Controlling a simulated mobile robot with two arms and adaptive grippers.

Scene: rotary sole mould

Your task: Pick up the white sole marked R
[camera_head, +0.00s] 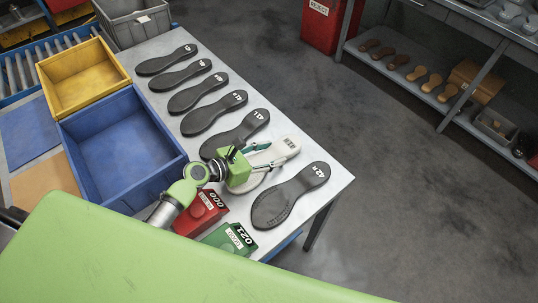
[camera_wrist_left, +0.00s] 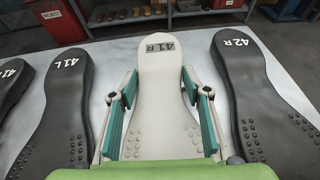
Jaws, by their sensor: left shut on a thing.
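The white sole marked 41R (camera_head: 288,146) lies on the grey table between dark soles, partly hidden by my left gripper in the head view. It also shows in the left wrist view (camera_wrist_left: 162,82), running away from me with its mark at the far end. My left gripper (camera_head: 270,153) is over the white sole, with its green-padded fingers on both sides of the sole's middle, shut on it. In the left wrist view the fingers (camera_wrist_left: 162,92) flank its edges. I cannot tell whether the sole is clear of the table. My right gripper is not in view.
A dark sole marked 41L (camera_head: 236,135) lies to the left and one marked 42R (camera_head: 290,196) to the right. A blue bin (camera_head: 150,108), a yellow bin (camera_head: 83,48), and red (camera_head: 200,215) and green (camera_head: 228,240) counters stand nearby. The table's right edge is close.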

